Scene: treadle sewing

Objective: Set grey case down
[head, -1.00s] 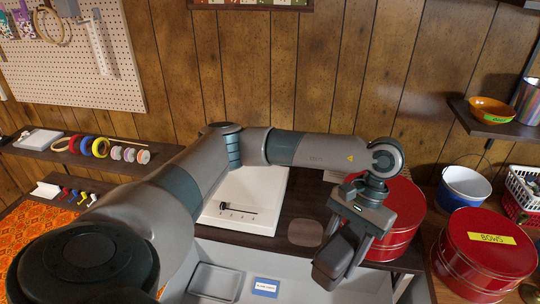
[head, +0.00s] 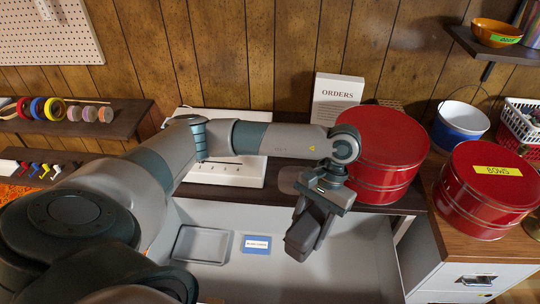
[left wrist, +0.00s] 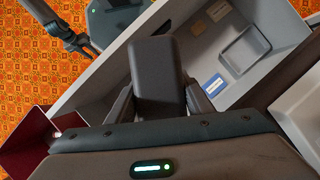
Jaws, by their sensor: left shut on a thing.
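My left gripper (head: 318,220) is shut on the dark grey case (head: 301,238). In the head view it holds the case over the right part of the open light grey drawer (head: 350,262). In the left wrist view the case (left wrist: 157,68) stands out between the two fingers, with the drawer (left wrist: 185,22) behind and below it. The case looks held above the drawer floor; the exact gap cannot be told.
In the drawer lie a shallow grey tray (head: 203,245) and a blue-edged card (head: 257,245). Red tins (head: 385,140) stand behind and right, one labelled BOWS (head: 497,171). An ORDERS sign (head: 337,95) stands at the wall. The drawer floor near the card looks clear.

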